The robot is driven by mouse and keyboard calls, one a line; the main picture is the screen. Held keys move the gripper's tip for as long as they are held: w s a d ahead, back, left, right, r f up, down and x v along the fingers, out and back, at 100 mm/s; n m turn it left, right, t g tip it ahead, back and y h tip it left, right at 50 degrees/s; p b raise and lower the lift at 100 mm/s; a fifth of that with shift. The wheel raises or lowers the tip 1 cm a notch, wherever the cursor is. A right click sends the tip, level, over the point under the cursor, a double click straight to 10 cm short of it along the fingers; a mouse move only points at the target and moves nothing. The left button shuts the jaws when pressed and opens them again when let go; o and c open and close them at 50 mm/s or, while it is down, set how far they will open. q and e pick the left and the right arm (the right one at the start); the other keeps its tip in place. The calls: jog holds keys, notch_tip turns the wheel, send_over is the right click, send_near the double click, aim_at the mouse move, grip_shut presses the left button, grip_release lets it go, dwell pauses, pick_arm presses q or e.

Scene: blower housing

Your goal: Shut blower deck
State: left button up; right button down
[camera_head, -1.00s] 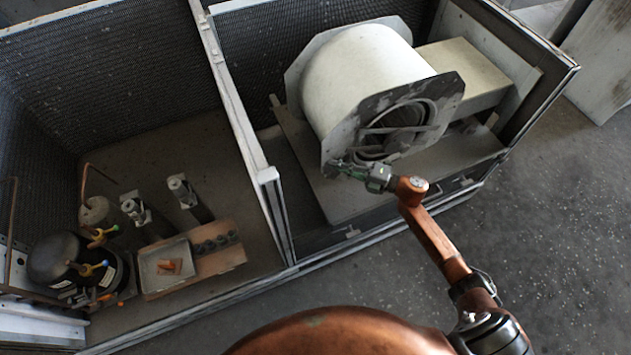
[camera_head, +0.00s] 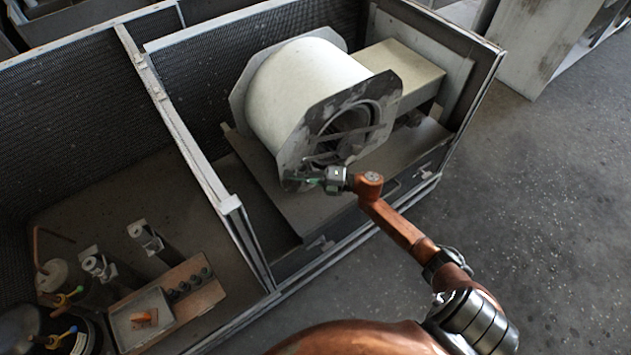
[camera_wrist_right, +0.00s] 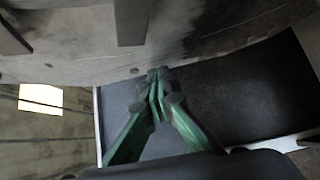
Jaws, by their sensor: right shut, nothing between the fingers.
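The blower (camera_head: 303,88), a cream drum with grey end plates, sits on a flat deck (camera_head: 285,196) inside the right bay of the metal housing (camera_head: 240,245). My right gripper (camera_head: 312,180) is at the lower edge of the blower's near end plate (camera_head: 340,125). In the right wrist view its green fingers (camera_wrist_right: 156,90) are closed together with nothing between them, close to the grey plate (camera_wrist_right: 210,35). I cannot tell whether they touch it. My left gripper is out of view.
A divider (camera_head: 180,130) separates the blower from the left bay, where a tray (camera_head: 140,318), valves and a dark compressor (camera_head: 50,330) stand. A grey panel (camera_head: 545,45) stands at the upper right. The concrete floor (camera_head: 540,200) at the right is clear.

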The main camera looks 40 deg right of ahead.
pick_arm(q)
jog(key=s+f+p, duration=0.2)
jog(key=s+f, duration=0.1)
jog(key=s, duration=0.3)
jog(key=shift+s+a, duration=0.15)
pick_arm(e)
jog(key=s+a+v, duration=0.1)
jog(key=v, duration=1.2)
jog(key=shift+s+a, duration=0.35)
jog(key=shift+a, duration=0.1)
